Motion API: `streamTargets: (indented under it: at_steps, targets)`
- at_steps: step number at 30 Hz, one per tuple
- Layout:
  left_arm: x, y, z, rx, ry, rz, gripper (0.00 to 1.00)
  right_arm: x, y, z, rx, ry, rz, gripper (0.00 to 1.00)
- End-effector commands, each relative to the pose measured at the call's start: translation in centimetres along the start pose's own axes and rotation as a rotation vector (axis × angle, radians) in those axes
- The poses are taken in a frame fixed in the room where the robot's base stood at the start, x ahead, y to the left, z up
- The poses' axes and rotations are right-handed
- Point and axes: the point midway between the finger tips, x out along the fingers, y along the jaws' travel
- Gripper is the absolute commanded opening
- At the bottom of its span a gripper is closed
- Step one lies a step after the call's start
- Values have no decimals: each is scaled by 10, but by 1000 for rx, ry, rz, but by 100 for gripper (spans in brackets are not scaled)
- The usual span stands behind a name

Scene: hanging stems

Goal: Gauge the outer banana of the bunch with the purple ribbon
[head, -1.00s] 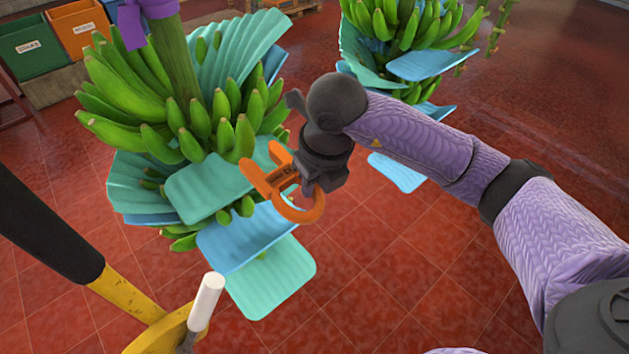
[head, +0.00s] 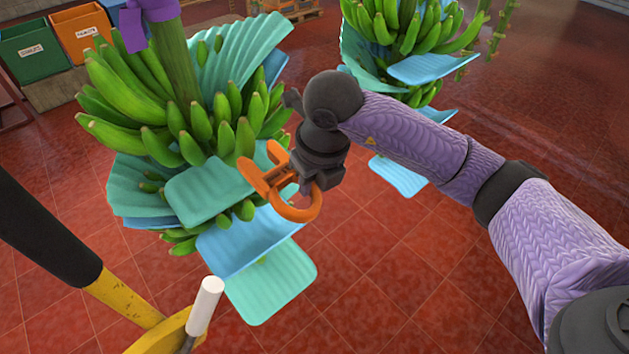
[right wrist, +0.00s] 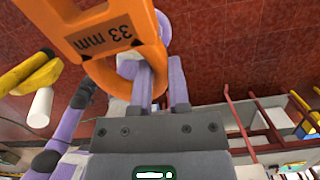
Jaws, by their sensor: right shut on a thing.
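The bunch with the purple ribbon (head: 134,24) hangs at the left of the head view, its green bananas (head: 118,92) in layers between blue and teal sheets. The orange gauge (head: 297,213) has a ring handle and a two-pronged open end; the right wrist view shows its "33 mm" label (right wrist: 98,40). My right gripper (head: 306,186) is shut on the gauge at its ring. The prongs point left, close to the lower right bananas; I cannot tell whether they touch. No banana clearly sits between the prongs. My left gripper is not in view.
A second bunch (head: 405,25) with blue sheets hangs at the back right. Green and orange bins (head: 78,35) stand at the back left. A black and yellow piece (head: 122,298) with a white cylinder (head: 206,305) is at the lower left. Red tiled floor is open between the bunches.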

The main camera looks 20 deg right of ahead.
Motion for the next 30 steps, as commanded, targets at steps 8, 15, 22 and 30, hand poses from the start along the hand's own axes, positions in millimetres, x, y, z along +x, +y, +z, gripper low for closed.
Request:
streamTargets:
  at_steps: [8, 15, 22, 30]
  targets:
    - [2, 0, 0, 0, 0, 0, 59, 1, 1, 6, -1, -1, 0, 0]
    - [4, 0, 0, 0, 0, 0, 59, 2, 1, 10, 0, 0, 0, 0]
    - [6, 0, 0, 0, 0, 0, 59, 3, 2, 15, 0, -1, 0, 0]
    - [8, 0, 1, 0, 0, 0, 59, 4, 2, 20, -1, 0, 0, 0]
